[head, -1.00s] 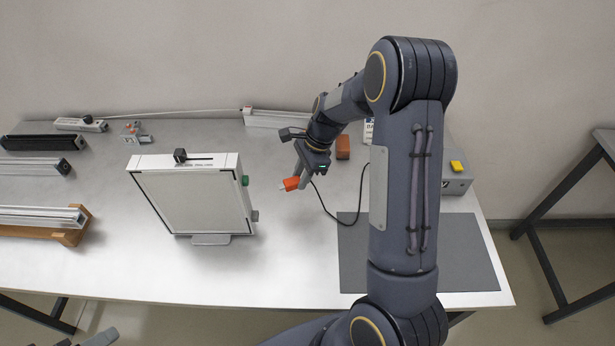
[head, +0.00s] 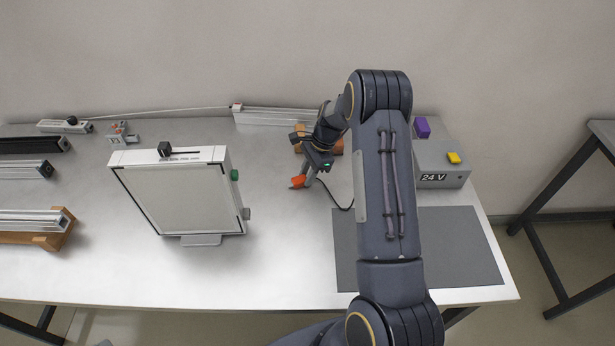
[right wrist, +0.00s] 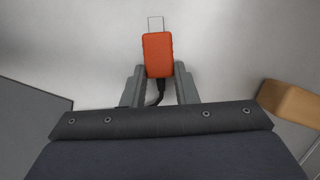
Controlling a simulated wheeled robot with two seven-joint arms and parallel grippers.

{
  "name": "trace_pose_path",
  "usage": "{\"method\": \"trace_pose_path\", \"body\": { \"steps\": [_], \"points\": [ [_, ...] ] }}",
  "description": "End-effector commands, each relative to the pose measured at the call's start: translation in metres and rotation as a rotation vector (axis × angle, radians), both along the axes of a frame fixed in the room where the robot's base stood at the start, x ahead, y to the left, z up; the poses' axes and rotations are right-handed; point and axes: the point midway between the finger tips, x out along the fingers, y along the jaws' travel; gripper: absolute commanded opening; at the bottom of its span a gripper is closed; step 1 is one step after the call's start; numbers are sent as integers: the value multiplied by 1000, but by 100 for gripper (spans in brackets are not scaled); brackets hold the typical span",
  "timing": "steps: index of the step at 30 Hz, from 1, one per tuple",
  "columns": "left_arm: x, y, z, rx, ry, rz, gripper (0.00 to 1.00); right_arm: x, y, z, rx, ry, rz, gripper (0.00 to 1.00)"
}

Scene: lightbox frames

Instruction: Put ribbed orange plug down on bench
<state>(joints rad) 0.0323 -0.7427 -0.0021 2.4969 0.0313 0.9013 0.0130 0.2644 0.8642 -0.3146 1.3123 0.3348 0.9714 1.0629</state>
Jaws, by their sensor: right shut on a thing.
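The ribbed orange plug (head: 298,182) is in my right gripper (head: 304,178), over the middle of the bench (head: 280,265), right of the white framed panel. In the right wrist view the orange plug (right wrist: 157,55) sits between the two grey fingers of the gripper (right wrist: 159,74), with a pale metal end pointing away and a dark cable running back beneath the gripper. The plug is low near the bench top; I cannot tell whether it touches. My left gripper is not clearly visible.
The white framed panel (head: 185,195) stands left of the plug. A brown block (head: 335,146) is behind my right gripper. A grey mat (head: 460,250) and a 24 V box (head: 440,160) with a purple piece (head: 422,127) lie right. The bench front is clear.

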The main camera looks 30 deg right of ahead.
Motion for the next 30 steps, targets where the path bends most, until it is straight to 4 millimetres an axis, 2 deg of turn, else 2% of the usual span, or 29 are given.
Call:
{"method": "trace_pose_path", "body": {
  "steps": [8, 9, 14, 23, 26, 30],
  "points": [
    [0, 0, -2, 0, -1, 0, 65, 0, 0, -2, 0, -1, 0, 0],
    [0, 0, -1, 0, -1, 0, 65, 0, 0, -1, 0, -1, 0, 29],
    [0, 0, -1, 0, -1, 0, 65, 0, 0, -1, 0, -1, 0, 48],
    [0, 0, 2, 0, -1, 0, 65, 0, 0, 2, 0, -1, 0, 48],
    [0, 0, 9, 0, -1, 0, 65, 0, -3, 12, 0, -1, -2, 48],
    [0, 0, 27, 0, -1, 0, 65, -1, -12, 39, -1, -2, -2, 48]
  ]
}}
